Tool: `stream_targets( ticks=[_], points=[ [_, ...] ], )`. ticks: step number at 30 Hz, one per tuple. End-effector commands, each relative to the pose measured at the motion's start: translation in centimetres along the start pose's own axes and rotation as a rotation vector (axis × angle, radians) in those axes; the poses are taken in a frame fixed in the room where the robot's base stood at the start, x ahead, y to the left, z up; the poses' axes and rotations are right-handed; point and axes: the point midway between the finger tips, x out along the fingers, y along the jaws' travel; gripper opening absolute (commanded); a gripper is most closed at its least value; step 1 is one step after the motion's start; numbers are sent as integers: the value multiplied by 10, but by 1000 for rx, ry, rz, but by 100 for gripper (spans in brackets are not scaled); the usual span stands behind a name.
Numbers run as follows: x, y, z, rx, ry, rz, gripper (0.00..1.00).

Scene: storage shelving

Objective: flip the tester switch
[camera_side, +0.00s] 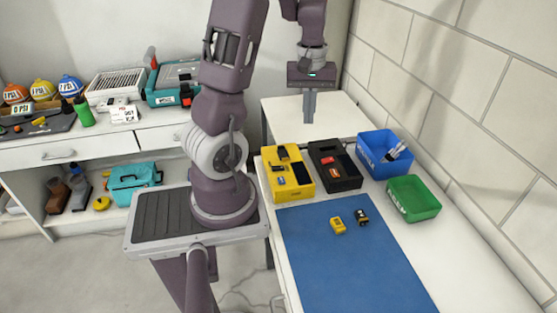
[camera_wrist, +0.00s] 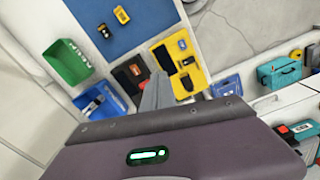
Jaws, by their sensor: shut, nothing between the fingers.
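A yellow box-like unit, likely the tester (camera_side: 291,192), lies at the back left of the white worktop, with a dark panel and several small dark, blue and red parts on top. It also shows in the wrist view (camera_wrist: 199,77). I cannot tell which part is the switch or how it is set. My gripper (camera_side: 309,121) points down, high above the back of the worktop, shut and empty. In the wrist view its grey fingers (camera_wrist: 157,92) are together and cover the area between the yellow unit and a black tray. It appears clear of everything.
The black tray (camera_side: 350,183) beside the yellow unit holds a red item. A blue bin (camera_side: 372,168) with pens or tools and a green bin (camera_side: 418,210) stand right. A blue mat (camera_side: 345,265) carries a yellow item (camera_side: 337,225) and a black-yellow one (camera_side: 361,217). A block wall bounds the right.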

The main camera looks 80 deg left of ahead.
Motion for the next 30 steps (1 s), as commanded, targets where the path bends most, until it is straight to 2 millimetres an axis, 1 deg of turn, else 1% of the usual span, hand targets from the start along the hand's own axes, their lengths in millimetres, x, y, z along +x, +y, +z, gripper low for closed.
stream_targets(
  ticks=[1, 3, 6, 8, 11, 24, 27, 30],
  points=[
    [20, -21, -20, -96, -14, -54, 0],
    [39, -46, -39, -196, -17, -107, 0],
    [53, -65, -51, -264, -18, -149, 0],
    [58, -69, -53, -277, -18, -155, 0],
    [70, -71, -52, -278, -21, -157, 0],
    [163, -84, -47, -274, -24, -155, 0],
    [178, -86, -46, -273, -22, -154, 0],
    [187, -87, -46, -271, -21, -154, 0]
  ],
)
